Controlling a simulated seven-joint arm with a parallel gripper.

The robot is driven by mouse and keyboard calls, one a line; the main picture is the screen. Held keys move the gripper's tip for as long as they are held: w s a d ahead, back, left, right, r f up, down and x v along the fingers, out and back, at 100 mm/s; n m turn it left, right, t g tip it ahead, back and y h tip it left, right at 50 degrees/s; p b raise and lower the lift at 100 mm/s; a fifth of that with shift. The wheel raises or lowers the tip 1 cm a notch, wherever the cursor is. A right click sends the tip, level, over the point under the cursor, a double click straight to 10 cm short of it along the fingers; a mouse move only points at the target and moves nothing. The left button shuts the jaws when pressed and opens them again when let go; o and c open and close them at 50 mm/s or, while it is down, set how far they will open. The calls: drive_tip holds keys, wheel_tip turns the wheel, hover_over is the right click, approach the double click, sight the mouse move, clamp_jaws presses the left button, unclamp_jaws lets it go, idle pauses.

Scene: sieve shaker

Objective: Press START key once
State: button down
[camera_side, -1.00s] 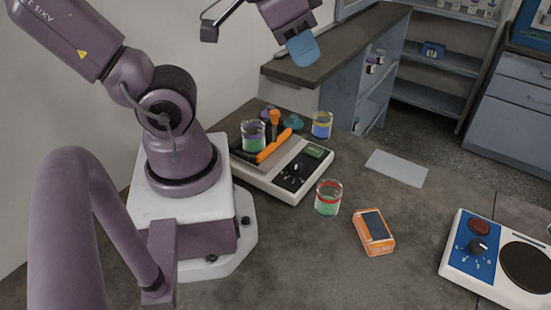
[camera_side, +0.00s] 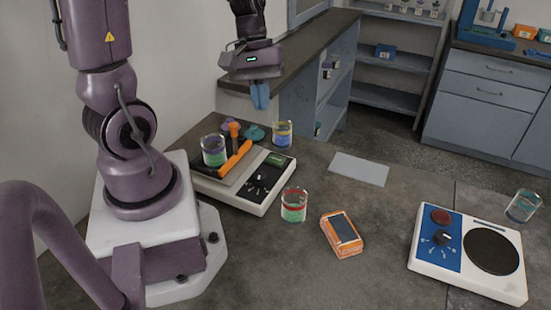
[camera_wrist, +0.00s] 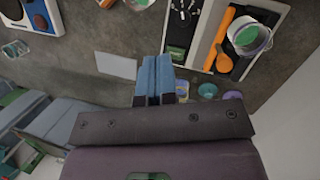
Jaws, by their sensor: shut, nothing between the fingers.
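The white shaker unit (camera_side: 235,186) stands on the bench beside my base. Its dark control panel (camera_side: 262,184) has small controls and a green display (camera_side: 277,160); I cannot read which control is the START key. The panel also shows at the top of the wrist view (camera_wrist: 184,22). A beaker with green and purple bands (camera_side: 213,151) and an orange bar (camera_side: 237,158) are on the unit's left part. My gripper (camera_side: 261,106) has blue fingers, shut and empty, pointing down. It is raised above and behind the unit, touching nothing. The fingers also show in the wrist view (camera_wrist: 156,68).
Glass beakers stand behind the unit (camera_side: 282,134) and in front of it (camera_side: 293,206). An orange handheld device (camera_side: 342,234) lies right of the front beaker. A white hotplate (camera_side: 467,254) with a red knob is at right. A pale sheet (camera_side: 360,169) lies flat on the bench.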

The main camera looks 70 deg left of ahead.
sight(277, 157)
drive_tip(key=w+a+f+n+t+h, duration=0.3)
drive_tip(key=w+a+f+n+h, duration=0.1)
drive_tip(key=n, duration=1.6)
wheel_tip(277, 157, down, 4)
drive_tip(key=shift+w+a+r+t+h, duration=0.25)
drive_tip(key=shift+w+a+t+h, duration=0.25)
drive_tip(key=shift+a, duration=0.5)
drive_tip(key=shift+f, duration=4.4)
drive_tip(key=shift+f, duration=0.4)
